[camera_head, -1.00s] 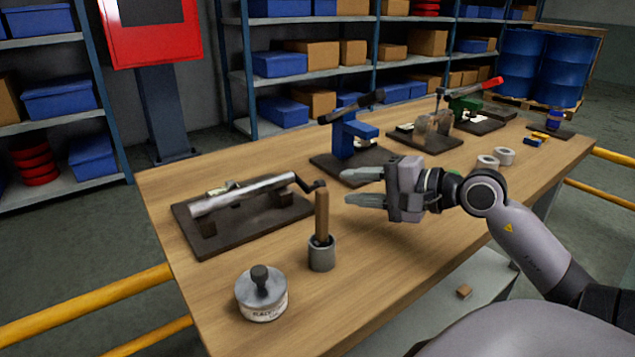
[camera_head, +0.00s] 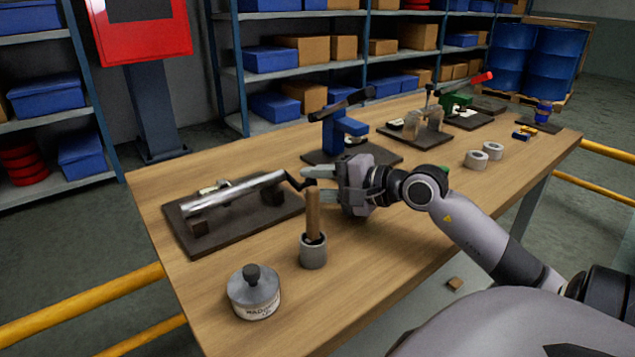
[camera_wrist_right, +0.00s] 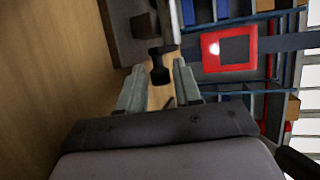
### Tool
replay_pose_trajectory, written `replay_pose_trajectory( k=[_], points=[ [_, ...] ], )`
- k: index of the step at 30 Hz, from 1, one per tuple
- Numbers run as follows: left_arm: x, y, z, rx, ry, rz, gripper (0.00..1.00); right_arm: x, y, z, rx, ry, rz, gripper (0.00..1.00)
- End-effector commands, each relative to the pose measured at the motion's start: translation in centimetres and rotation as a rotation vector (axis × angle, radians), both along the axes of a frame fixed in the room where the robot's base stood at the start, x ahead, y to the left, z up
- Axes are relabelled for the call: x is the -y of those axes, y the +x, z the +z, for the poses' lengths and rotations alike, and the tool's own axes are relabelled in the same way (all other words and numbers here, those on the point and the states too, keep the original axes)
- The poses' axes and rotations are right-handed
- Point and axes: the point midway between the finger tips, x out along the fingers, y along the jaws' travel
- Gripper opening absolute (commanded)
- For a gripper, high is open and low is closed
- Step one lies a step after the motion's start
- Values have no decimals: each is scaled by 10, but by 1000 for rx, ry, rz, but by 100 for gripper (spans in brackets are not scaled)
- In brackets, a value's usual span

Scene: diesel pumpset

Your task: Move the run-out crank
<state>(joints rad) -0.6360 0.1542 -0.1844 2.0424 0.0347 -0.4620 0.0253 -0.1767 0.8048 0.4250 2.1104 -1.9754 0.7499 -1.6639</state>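The run-out crank (camera_head: 293,181) is a small dark bent handle at the right end of a silver shaft (camera_head: 235,193). The shaft rests on a dark base plate (camera_head: 252,225) on the bench. My right gripper (camera_head: 308,182) is open, its fingers pointing left, with the tips close to the crank's end. In the right wrist view a dark knob-ended crank (camera_wrist_right: 158,72) shows between the two open fingers (camera_wrist_right: 159,80), with a visible gap on each side. The wooden handle partly hides the lower finger in the head view. My left gripper is not in view.
A wooden handle (camera_head: 313,212) stands upright in a grey cup (camera_head: 313,252) just in front of my right gripper. A lidded tin (camera_head: 253,296) stands at the front left. A blue press (camera_head: 340,132) stands behind the gripper.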

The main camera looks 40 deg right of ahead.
Motion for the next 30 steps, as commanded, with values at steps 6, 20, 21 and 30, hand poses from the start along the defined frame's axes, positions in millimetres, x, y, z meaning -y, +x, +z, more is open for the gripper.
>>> replay_pose_trajectory(
  k=[6,20,21,30],
  points=[
    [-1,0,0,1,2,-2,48,0,0,0,0,0,0,0],
    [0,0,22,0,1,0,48,0,0,12,-107,6,1,0],
    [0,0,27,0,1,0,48,0,0,14,-135,9,1,0],
    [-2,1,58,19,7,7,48,2,3,31,-385,35,-2,0]
  ],
)
